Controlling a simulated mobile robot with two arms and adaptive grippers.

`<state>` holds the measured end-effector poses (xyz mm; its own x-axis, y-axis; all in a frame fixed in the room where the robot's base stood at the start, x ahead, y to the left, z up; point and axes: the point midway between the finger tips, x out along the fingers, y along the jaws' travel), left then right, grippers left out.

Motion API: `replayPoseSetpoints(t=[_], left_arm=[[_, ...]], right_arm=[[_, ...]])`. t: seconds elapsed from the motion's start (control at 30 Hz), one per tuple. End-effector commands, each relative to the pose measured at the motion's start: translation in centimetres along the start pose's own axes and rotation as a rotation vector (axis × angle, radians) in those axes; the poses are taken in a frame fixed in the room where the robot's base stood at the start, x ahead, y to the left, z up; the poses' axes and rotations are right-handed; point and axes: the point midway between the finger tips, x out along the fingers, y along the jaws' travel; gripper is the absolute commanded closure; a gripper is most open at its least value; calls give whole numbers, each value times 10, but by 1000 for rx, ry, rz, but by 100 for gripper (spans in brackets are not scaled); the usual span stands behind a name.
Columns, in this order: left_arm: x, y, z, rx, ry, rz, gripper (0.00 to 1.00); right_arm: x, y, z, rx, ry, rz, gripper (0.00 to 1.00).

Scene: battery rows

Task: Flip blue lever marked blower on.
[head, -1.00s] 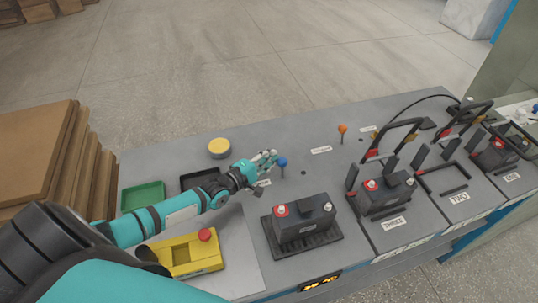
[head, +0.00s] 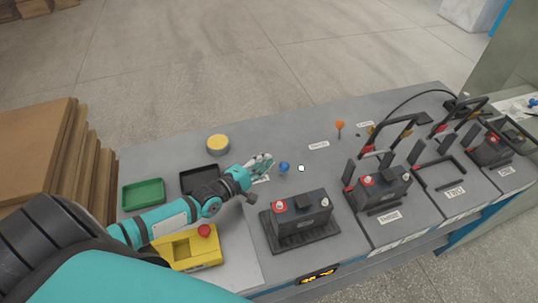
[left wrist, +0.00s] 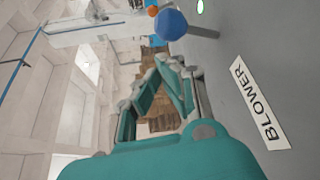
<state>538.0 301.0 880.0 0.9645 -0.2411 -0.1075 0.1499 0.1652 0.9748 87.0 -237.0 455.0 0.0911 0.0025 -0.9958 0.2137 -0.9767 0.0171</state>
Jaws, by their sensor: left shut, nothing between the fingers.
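The blue lever (head: 284,167) stands on the grey bench, its round knob tilted towards the front in the head view. In the left wrist view its blue knob (left wrist: 171,25) and short stem are at the top. The BLOWER label (left wrist: 260,102) lies on the bench beside it. A small round indicator (head: 301,168) right of the lever glows whitish green; it also shows in the wrist view (left wrist: 200,6). My left gripper (head: 266,160) is shut and empty, just left of the knob and apart from it. My right gripper is out of view.
An orange lever (head: 340,125) stands further right. A black battery (head: 300,215) sits in front of the blue lever. Left are a yellow box with a red button (head: 188,249), a green tray (head: 143,194), a black tray (head: 200,177) and a yellow-topped round tin (head: 217,144).

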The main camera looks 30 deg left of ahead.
Motion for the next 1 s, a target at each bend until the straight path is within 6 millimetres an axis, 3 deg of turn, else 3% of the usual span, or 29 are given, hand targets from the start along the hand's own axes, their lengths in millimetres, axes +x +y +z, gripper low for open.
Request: replayPoseSetpoints(t=[0.1, 0.3, 1.0], left_arm=[[-22, -1, 0, -2, 0, -2, 100], [-44, 0, 0, -1, 0, 0, 100], [-48, 7, 2, -2, 0, 2, 100]], right_arm=[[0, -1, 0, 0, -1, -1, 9], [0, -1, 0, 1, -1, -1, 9], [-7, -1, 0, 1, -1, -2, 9]])
